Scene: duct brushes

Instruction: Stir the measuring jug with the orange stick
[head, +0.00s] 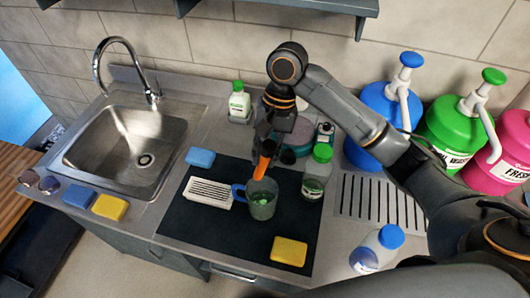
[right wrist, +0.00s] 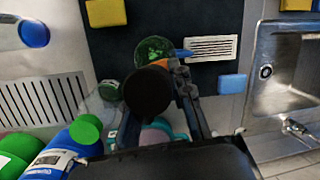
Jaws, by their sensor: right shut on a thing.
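My right gripper (head: 266,143) is shut on the orange stick (head: 262,166), which points down. The measuring jug (head: 264,207) is clear, with a blue handle on its left and green material inside. It stands upright on the dark mat. The stick's lower end shows at the jug's rim; I cannot tell whether it is inside or just above. In the right wrist view the jug (right wrist: 153,49) shows beyond a dark round end between my fingers (right wrist: 160,88). This end hides part of the jug. My left gripper is not in view.
On the dark mat (head: 226,240) are a white slotted block (head: 208,193), a blue sponge (head: 201,157) and a yellow sponge (head: 289,251). A green-capped bottle (head: 317,172) stands close right of the jug. The sink (head: 135,150) is left; large pump bottles (head: 388,120) stand right.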

